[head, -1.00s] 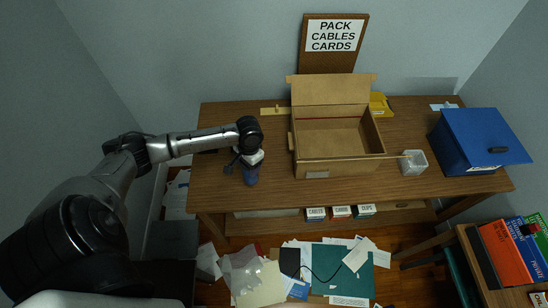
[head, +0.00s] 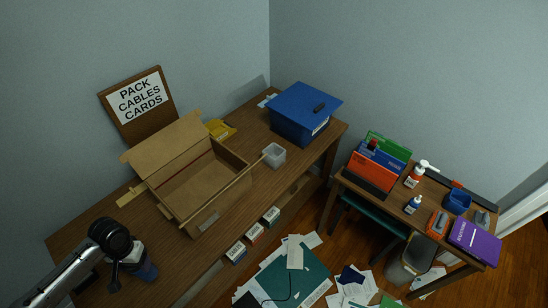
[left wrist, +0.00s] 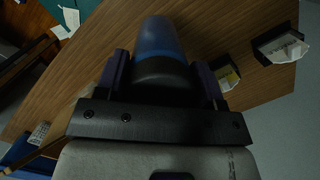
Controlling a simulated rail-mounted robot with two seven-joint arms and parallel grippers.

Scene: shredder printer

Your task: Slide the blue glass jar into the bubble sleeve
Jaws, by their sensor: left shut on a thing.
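The blue glass jar (head: 145,269) shows at the lower left of the head view, over the near side of the wooden table. My left gripper (head: 132,258) is shut on the jar from above, and the black wrist hides part of it. In the left wrist view the blue jar (left wrist: 159,40) with its dark end lies between the two fingers of my left gripper (left wrist: 163,78). I cannot tell whether the jar touches the table. My right gripper is not in view.
A side table holds folders (head: 375,168), bottles and a purple box (head: 474,243). Papers (head: 295,252) litter the floor.

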